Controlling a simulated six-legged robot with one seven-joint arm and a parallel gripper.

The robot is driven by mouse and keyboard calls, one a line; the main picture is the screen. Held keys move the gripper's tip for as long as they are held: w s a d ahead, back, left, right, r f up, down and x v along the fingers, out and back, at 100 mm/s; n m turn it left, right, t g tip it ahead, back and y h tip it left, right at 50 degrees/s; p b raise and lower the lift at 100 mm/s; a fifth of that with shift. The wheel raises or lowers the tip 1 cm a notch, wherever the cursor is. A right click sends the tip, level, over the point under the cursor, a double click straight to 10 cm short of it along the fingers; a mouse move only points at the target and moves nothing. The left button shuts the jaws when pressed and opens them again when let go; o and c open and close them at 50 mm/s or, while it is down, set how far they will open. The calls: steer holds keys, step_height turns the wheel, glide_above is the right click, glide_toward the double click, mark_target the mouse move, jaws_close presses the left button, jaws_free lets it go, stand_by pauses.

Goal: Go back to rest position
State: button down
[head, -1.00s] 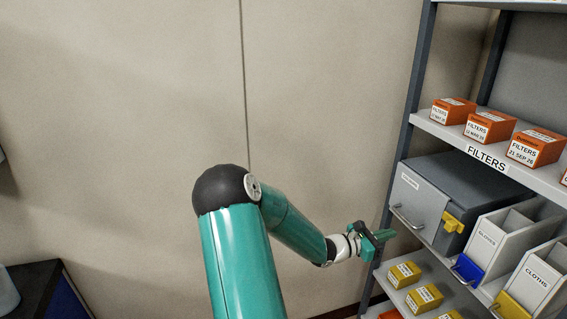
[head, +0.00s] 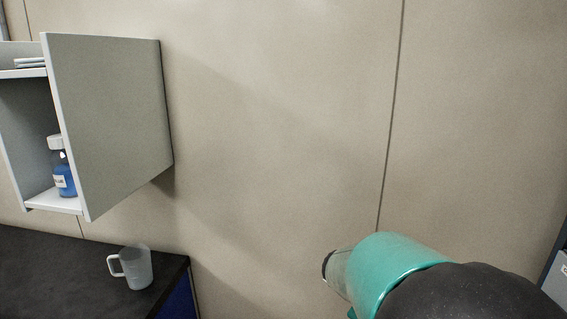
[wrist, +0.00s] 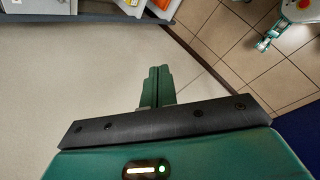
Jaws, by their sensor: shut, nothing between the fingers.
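My gripper (wrist: 159,86) shows in the wrist view, its green fingers together with nothing between them. It points over empty space, with the beige wall on the left and the tiled floor on the right. The head view shows only part of my arm, at the lower right in front of the wall; the gripper is not visible there.
Shelving (wrist: 100,8) edges the top of the wrist view. The wall between is bare.

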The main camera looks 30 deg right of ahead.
steer(key=w+a+r+t+y, duration=0.1)
steer(key=a+r+t+y, duration=0.1)
steer(key=a, duration=0.8)
steer(key=w+a+r+t+y, duration=0.1)
steer(key=a+r+t, duration=0.3)
steer(key=a, duration=0.7)
steer(key=w+a+r+t+y, duration=0.1)
steer(key=a+r+t+y, duration=0.1)
steer(key=a, duration=0.9)
step_height(320, 180, up, 2)
steer(key=shift+w+a+r+m+t+y, duration=0.2)
steer(key=shift+m+t+y, duration=0.15)
steer(key=shift+y, duration=0.55)
steer(key=shift+d, duration=0.3)
